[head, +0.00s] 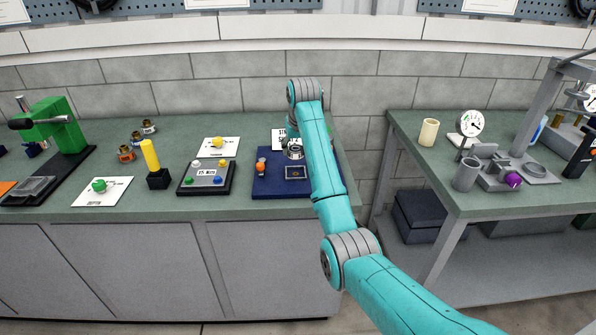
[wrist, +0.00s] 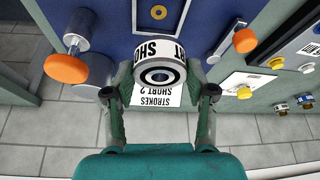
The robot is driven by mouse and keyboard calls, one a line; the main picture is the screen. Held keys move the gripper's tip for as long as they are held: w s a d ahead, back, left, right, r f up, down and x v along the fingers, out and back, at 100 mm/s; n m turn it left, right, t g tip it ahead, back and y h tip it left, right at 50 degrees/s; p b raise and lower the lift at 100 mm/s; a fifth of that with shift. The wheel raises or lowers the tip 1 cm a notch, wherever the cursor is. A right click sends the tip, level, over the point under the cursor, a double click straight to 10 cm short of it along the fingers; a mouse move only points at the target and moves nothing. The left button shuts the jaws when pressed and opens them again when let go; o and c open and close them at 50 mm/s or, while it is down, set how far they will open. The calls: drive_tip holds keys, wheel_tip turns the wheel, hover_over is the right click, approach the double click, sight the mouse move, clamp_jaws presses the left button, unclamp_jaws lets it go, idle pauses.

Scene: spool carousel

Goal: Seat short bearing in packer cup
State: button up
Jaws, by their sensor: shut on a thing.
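In the wrist view my gripper (wrist: 160,82) is shut on a short, ring-shaped grey bearing (wrist: 160,76) with a dark centre. It holds the bearing between both fingers, end face towards the camera. In the head view the grey bearing (head: 293,153) shows at the end of my arm, over the blue board (head: 265,188), and my gripper is mostly hidden. I cannot pick out the packer cup for sure. It may be behind the bearing, and I cannot tell whether the bearing touches anything below.
A white card reading "STROKES SHORT 2" (wrist: 152,97) lies beyond the bearing. A dark button box (head: 206,178) sits left of the board. The right-hand bench (head: 450,195) stands apart across a gap.

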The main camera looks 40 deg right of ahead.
drive_tip(key=shift+f, duration=3.45)
drive_tip(key=shift+f, duration=0.15)
drive_tip(key=o, duration=1.4)
drive_tip(key=v, duration=1.2)
